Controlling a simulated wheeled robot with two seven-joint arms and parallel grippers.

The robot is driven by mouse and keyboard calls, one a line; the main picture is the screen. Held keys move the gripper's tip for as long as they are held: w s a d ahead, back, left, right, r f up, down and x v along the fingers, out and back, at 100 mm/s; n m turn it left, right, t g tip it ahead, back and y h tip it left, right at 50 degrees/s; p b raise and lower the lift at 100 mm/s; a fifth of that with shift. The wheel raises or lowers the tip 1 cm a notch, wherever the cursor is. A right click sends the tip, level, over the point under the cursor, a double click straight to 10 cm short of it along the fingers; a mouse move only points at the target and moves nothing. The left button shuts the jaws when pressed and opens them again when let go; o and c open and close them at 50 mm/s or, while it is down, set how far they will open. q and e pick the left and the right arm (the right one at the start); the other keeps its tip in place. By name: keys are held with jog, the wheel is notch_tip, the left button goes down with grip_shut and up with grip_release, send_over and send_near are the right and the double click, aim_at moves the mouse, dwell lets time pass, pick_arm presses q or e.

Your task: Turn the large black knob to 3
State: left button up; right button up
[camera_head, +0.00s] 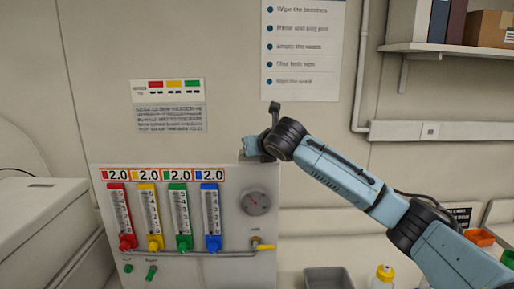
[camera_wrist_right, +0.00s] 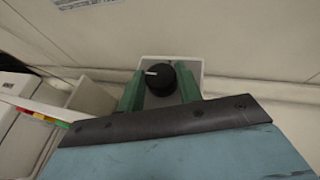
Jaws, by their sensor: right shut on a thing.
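The large black knob (camera_wrist_right: 161,82) shows in the right wrist view, with a white pointer line that points to the left of the picture. It stands on a small pale plate. My right gripper (camera_wrist_right: 160,90) has its two green fingers on either side of the knob and is shut on it. In the head view my right gripper (camera_head: 254,148) is at the top right edge of the grey panel (camera_head: 236,255), and the knob is hidden there. No scale numbers around the knob are readable. My left gripper is not in view.
The panel carries red, yellow, green and blue flow meters (camera_head: 182,215), each under a 2.0 label, and a round gauge (camera_head: 256,203). A grey tray (camera_head: 328,280) and a yellow-capped bottle (camera_head: 384,275) stand to the right. A white machine (camera_head: 40,230) is at left.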

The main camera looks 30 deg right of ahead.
jog(key=m+g+h, duration=0.1)
jog(key=m+h, duration=0.3)
jog(key=shift+w+a+g, duration=0.15)
jog(key=shift+a+g, duration=0.2)
jog(key=shift+g, duration=0.05)
jog(key=m+g+h, duration=0.1)
jog(key=m, duration=0.1)
jog(key=m+g+h, duration=0.1)
jog(key=g+h, duration=0.1)
jog(key=shift+w+a+m+h, duration=0.15)
jog(key=shift+m+h, duration=0.15)
jog(key=shift+m, duration=0.1)
jog(key=m+g, duration=0.1)
jog(key=m+g+h, duration=0.1)
jog(key=m+g, duration=0.1)
jog(key=m+g+h, duration=0.1)
jog(key=shift+w+a+g, duration=0.1)
jog(key=shift+w+g, duration=0.15)
jog(key=shift+g, duration=0.05)
jog(key=shift+w+r+m+g+h, duration=0.15)
jog(key=shift+m+g+h, duration=0.15)
jog(key=shift+m+g, duration=1.1)
jog(key=shift+m, duration=0.2)
jog(key=o, duration=1)
